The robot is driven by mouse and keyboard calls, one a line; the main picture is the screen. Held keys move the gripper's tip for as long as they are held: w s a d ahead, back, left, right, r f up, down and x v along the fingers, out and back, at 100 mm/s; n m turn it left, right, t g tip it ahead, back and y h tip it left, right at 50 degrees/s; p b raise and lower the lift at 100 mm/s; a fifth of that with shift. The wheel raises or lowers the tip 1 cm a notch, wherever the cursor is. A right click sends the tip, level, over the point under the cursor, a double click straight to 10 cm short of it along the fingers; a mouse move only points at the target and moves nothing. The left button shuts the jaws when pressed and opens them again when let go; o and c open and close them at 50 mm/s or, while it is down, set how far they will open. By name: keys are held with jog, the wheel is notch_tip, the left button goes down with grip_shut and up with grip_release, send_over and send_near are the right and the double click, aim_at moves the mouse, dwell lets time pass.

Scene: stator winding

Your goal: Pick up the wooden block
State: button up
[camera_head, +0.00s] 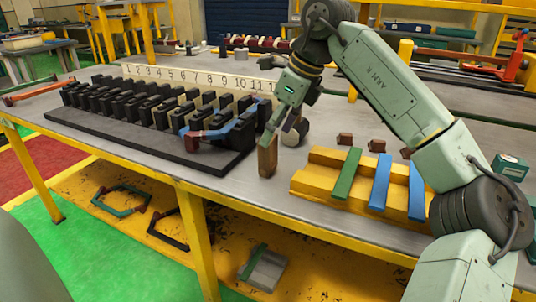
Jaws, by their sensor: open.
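The wooden block (267,157) is brown and stands upright on the grey table, between the black stator board and the yellow rack. My gripper (274,133) reaches down from above, its fingertips close to the top of the block. It is open, and one green finger shows at the block's upper left edge. I cannot tell whether the fingers touch the block or how far they reach around it.
A black board (140,143) with numbered rows of black blocks lies left, a blue and red coil across its right end. A yellow rack (315,183) holding green and blue bars stands right.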

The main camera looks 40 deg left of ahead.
aim_at(268, 155)
jog(key=x, duration=0.4)
jog(key=shift+a, duration=0.3)
jog(key=shift+c, duration=0.3)
grip_shut()
